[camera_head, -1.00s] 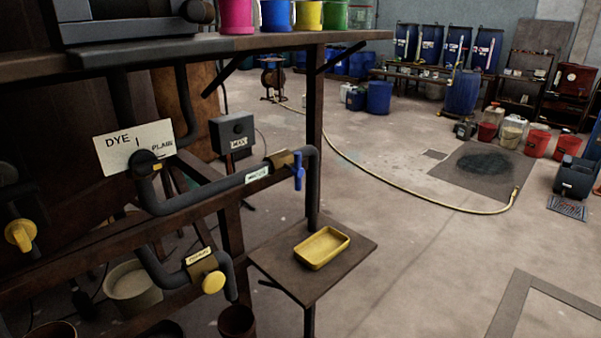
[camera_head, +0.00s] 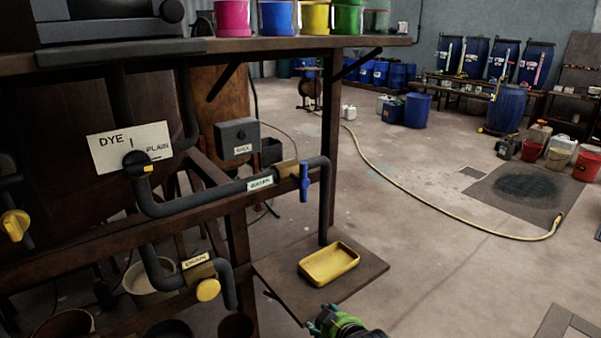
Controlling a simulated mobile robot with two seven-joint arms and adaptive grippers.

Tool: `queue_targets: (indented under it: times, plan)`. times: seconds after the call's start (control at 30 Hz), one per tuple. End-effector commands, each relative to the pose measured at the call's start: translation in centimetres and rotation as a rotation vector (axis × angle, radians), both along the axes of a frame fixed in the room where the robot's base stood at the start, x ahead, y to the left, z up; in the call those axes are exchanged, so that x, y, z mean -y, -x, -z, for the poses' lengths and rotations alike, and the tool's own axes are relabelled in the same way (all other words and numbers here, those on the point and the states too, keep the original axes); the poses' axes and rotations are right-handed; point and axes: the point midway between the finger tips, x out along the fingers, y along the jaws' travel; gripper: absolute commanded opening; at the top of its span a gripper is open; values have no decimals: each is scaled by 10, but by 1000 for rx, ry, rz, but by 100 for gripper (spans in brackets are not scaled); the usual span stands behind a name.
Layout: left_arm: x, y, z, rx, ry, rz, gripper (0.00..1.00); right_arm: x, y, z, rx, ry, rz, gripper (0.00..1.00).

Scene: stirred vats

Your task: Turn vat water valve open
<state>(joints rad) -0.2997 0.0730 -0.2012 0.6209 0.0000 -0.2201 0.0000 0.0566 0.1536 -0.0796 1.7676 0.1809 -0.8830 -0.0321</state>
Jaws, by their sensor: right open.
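The water valve has a blue lever handle (camera_head: 304,182) that hangs upright, crosswise to its dark pipe (camera_head: 217,195). A brass-coloured body (camera_head: 286,169) sits behind the handle, beside a small pale label (camera_head: 261,183). The pipe bends down just right of the handle. My right gripper (camera_head: 319,322), with green and teal parts, shows at the bottom edge. It is open and well below the handle, in front of the small shelf, touching no valve. My left gripper is out of view.
A yellow tray (camera_head: 329,264) lies on the low wooden shelf (camera_head: 284,271). Yellow-handled valves (camera_head: 208,290) sit at the lower left. A DYE/PLAIN plate (camera_head: 130,148) and a grey box (camera_head: 237,137) are near the pipe. Coloured pots stand on the upper shelf. Open floor lies right.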

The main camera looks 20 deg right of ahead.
Motion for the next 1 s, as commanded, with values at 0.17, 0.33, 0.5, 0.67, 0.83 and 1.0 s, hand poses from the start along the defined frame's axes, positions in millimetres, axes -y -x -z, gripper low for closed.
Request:
queue_targets:
  times: [0.17,0.33,0.5,0.67,0.83,1.0]
  plan:
    - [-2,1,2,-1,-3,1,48,8,-68,-121,259,-39,-1,53]
    - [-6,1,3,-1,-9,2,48,15,-101,-242,495,-76,-10,53]
    - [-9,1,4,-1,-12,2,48,18,-107,-308,620,-97,-19,53]
    - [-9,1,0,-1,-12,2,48,17,-116,-319,638,-100,-20,53]
    - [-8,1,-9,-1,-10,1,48,13,-138,-320,637,-101,-20,53]
    - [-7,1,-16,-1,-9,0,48,10,-159,-319,636,-100,-19,53]
